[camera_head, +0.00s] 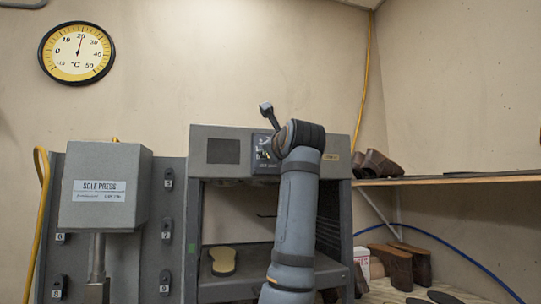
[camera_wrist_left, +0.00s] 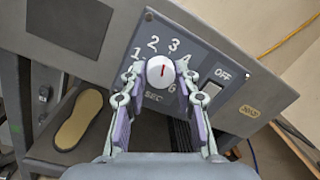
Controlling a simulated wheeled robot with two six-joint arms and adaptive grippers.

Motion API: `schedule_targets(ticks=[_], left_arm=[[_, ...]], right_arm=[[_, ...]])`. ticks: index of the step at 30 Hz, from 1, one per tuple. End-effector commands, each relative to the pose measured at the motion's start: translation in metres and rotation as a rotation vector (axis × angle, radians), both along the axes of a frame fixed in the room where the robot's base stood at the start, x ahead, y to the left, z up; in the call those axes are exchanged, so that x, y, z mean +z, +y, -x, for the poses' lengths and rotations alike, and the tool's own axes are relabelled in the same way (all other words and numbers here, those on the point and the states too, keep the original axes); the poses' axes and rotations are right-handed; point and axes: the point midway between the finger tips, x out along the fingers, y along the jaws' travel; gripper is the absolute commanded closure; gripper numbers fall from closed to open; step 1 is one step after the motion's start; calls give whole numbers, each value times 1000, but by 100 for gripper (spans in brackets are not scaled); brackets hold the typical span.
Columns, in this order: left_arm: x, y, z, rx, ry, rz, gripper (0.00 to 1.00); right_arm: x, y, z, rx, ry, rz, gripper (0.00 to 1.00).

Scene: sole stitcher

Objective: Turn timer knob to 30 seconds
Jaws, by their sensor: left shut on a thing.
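The round white timer knob (camera_wrist_left: 160,71) with a red pointer line sits on a dark dial panel (camera_wrist_left: 207,62) marked 1, 2, 3, 4, 6 and SEC. The red line runs nearly upright, its upper end toward the gap between 2 and 3; the exact setting is hard to read. My left gripper (camera_wrist_left: 160,84) is shut on the knob, one fingertip at each side. In the head view, my left arm reaches up in front of the grey machine (camera_head: 219,131), and its wrist partly covers the dial panel (camera_head: 264,156). My right gripper is in neither view.
An OFF switch (camera_wrist_left: 219,91) is right of the dial. A yellow sole (camera_head: 223,261) lies inside the machine. A grey sole press (camera_head: 105,190) stands at left. A wooden shelf (camera_head: 450,181) with shoes (camera_head: 379,163) is at right.

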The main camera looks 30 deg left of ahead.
Motion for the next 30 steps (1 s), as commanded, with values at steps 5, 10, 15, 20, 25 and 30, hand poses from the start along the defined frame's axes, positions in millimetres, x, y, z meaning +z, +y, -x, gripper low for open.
schedule_targets(ticks=[5, 10, 15, 20, 25, 30], left_arm=[[-6, 0, -2, 0, 106, -76, 100], [-5, 0, -2, -1, 173, -133, 100], [-4, 0, -2, 0, 215, -168, 100], [-4, 0, -2, -1, 234, -184, 100], [-4, 0, -2, -1, 239, -189, 100], [-3, 0, -2, -1, 238, -189, 100]], right_arm=[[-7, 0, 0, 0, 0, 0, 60], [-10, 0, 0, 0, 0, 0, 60], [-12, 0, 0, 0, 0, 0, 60], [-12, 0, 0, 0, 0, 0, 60], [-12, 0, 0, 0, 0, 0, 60], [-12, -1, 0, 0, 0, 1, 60]])
